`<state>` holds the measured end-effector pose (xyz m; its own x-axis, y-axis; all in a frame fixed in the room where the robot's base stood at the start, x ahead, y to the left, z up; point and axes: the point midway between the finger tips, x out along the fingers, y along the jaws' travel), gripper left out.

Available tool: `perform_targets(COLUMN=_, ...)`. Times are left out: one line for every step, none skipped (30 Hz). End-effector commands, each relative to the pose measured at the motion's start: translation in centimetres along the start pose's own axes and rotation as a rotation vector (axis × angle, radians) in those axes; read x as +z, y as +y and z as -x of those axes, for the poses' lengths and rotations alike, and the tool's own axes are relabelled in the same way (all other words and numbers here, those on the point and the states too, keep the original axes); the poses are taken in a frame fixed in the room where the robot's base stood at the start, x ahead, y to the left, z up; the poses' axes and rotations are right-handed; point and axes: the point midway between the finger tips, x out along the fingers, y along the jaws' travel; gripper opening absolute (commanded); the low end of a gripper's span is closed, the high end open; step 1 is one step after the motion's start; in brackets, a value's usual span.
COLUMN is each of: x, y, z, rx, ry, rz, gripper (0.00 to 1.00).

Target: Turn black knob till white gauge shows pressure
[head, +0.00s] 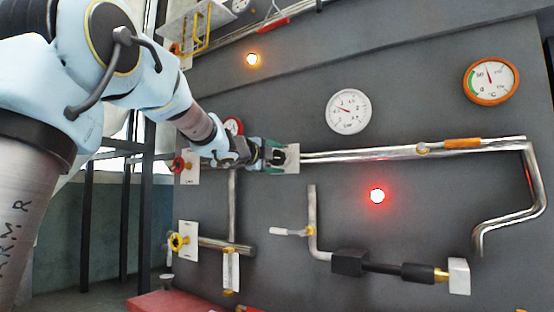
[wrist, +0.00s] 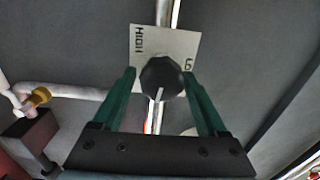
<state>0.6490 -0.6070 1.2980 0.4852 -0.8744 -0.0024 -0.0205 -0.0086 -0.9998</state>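The black knob (wrist: 163,78) sits on a white plate (wrist: 180,42) in the wrist view, with "HIGH" at left and a partly hidden label at right. Its white line points down in that view. My gripper (head: 275,157) is at this plate in the head view, hiding the knob there. In the wrist view its green fingers stand apart on either side of the knob, with a small gap visible at left; contact at right is unclear. The white gauge (head: 348,112) is up and right of the plate, its thin needle pointing to the upper left.
An orange-rimmed gauge (head: 491,81) hangs at upper right. A steel pipe (head: 400,153) runs right from the plate. A red lamp (head: 377,196) and an amber lamp (head: 252,59) glow.

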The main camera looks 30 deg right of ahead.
Motion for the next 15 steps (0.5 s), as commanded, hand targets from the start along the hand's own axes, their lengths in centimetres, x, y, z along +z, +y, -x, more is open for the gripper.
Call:
perform_targets(x=0.0, y=0.0, z=0.0, rx=-0.001, ry=0.000, rz=0.000, gripper=0.82)
perform_targets(x=0.0, y=-0.1, z=0.0, rx=-0.001, ry=0.000, rz=0.000, gripper=0.86)
perform_targets(x=0.0, y=-0.1, z=0.0, rx=-0.001, ry=0.000, rz=0.000, gripper=0.89)
perform_targets(x=0.0, y=-0.1, z=0.0, rx=-0.001, ry=0.000, rz=0.000, gripper=0.89)
perform_targets(x=0.0, y=-0.1, z=0.0, rx=-0.001, ry=0.000, rz=0.000, gripper=0.89)
perform_targets(x=0.0, y=-0.1, z=0.0, rx=-0.002, ry=0.000, rz=0.000, gripper=0.89)
perform_targets(x=0.0, y=-0.1, z=0.0, rx=-0.002, ry=0.000, rz=0.000, gripper=0.89)
perform_targets(x=0.0, y=-0.1, z=0.0, rx=-0.002, ry=0.000, rz=0.000, gripper=0.89)
perform_targets(x=0.0, y=-0.1, z=0.0, rx=-0.002, ry=0.000, rz=0.000, gripper=0.89)
perform_targets(x=0.0, y=-0.1, z=0.1, rx=-0.002, ry=0.000, rz=0.000, gripper=0.89)
perform_targets(x=0.0, y=-0.1, z=0.2, rx=-0.002, ry=0.000, rz=0.000, gripper=0.89)
perform_targets(x=0.0, y=-0.1, z=0.4, rx=-0.003, ry=0.000, rz=0.000, gripper=0.89)
perform_targets(x=0.0, y=-0.2, z=0.6, rx=-0.003, ry=-0.001, rz=-0.001, gripper=0.89)
perform_targets(x=0.0, y=-0.2, z=1.0, rx=-0.004, ry=-0.001, rz=-0.001, gripper=0.89)
perform_targets(x=0.1, y=-0.2, z=1.5, rx=-0.004, ry=-0.001, rz=-0.001, gripper=0.89)
